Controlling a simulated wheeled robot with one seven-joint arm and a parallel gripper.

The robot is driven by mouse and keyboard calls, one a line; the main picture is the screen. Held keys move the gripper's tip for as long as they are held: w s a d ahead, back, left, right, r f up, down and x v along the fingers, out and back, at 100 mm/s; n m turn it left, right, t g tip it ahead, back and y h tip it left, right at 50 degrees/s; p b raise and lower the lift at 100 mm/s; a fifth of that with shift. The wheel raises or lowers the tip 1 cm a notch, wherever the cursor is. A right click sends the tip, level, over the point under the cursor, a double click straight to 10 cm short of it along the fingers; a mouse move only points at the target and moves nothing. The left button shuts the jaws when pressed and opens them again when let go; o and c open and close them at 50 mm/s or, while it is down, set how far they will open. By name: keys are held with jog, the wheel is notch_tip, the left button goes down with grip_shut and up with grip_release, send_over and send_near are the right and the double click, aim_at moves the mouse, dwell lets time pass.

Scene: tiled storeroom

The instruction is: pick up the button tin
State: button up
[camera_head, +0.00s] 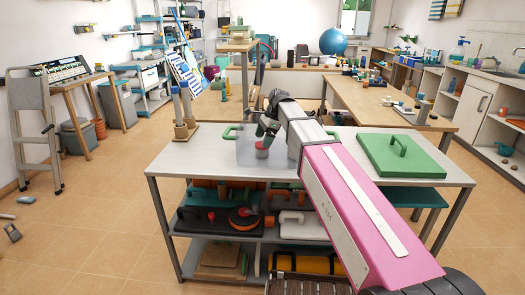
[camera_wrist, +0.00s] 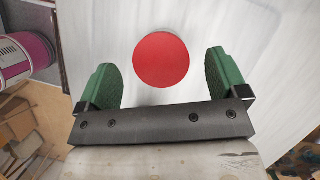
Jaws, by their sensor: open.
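The button tin, seen as a red round top (camera_wrist: 161,60) in the wrist view, lies ahead of my gripper (camera_wrist: 165,78), centred between its two green fingers. The fingers are wide apart with clear gaps on both sides of the tin. In the head view the small red tin (camera_head: 262,153) stands on the white-topped table (camera_head: 195,158), just below my gripper (camera_head: 266,137). My arm hides part of the tabletop to the right. The tin's side is mostly hidden in the wrist view.
A green panel with a handle (camera_head: 402,155) lies on the right of the tabletop. A grey panel (camera_head: 246,154) lies around the tin, with a green handle at its left. The tabletop's left end is clear.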

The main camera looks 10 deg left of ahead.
jog(key=shift+d+x, duration=0.15)
jog(key=shift+x, duration=1.15)
jog(key=shift+d+x, duration=0.1)
jog(key=shift+x, duration=1.2)
jog(key=shift+w+f, duration=0.1)
jog(key=shift+w, duration=0.05)
jog(key=c, duration=1)
